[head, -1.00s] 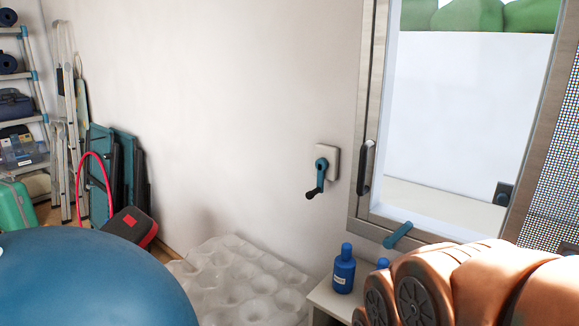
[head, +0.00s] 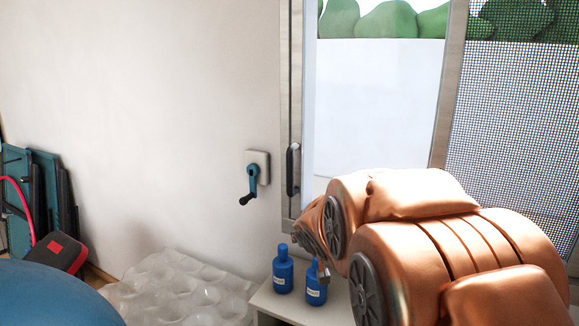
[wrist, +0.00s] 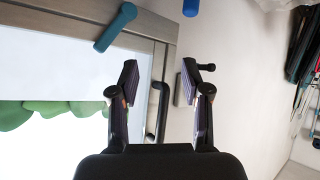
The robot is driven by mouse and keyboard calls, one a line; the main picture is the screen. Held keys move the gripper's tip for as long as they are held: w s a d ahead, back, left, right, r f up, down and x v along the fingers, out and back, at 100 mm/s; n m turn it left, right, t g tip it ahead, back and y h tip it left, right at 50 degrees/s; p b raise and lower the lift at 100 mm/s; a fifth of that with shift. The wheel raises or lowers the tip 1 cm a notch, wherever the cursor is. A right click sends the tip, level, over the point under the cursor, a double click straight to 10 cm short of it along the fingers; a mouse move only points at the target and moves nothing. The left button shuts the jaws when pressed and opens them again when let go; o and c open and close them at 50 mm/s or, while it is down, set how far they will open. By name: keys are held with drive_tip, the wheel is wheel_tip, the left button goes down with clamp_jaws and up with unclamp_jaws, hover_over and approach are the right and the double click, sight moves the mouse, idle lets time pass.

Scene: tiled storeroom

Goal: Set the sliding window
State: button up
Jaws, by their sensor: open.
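The window pane (head: 380,100) shows in the head view, with a wooden frame and a dark vertical pull handle (head: 292,170) at its left side. A teal lever (wrist: 117,27) on the lower frame shows in the wrist view; my arm hides it in the head view. A wall crank (head: 252,180) with a teal arm and black knob is left of the frame. My gripper (wrist: 160,80) is open and empty in the wrist view. The pull handle (wrist: 161,112) appears between its fingers, apparently beyond them. Contact cannot be told. My arm largely hides the gripper in the head view.
Two blue bottles (head: 283,270) stand on a low white table (head: 270,302) below the window. A mesh screen (head: 505,110) covers the right part. A translucent bumpy mat (head: 175,290) and a blue ball (head: 50,295) lie left. The wall left of the crank is bare.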

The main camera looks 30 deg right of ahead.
sight(292, 166)
drive_tip(key=w+d+r+n+t+y, duration=0.1)
drive_tip(key=w+d+r+t, duration=0.1)
drive_tip(key=w, duration=0.3)
drive_tip(key=w+d+r+n+t+y, duration=0.1)
drive_tip(key=w+d+r+t+y, duration=0.1)
drive_tip(key=w+r+t, duration=0.2)
drive_tip(key=w+d+r+n+t+y, duration=0.1)
drive_tip(key=w+r+t, duration=0.1)
drive_tip(key=w+r, duration=0.3)
drive_tip(key=shift+w+d+r+t+y+p, duration=0.15)
drive_tip(key=shift+w+d+t+y+p, duration=0.2)
drive_tip(key=shift+w, duration=0.25)
drive_tip(key=shift+w+d, duration=0.15)
drive_tip(key=shift+w, duration=0.95)
drive_tip(key=shift+c, duration=0.3)
clamp_jaws()
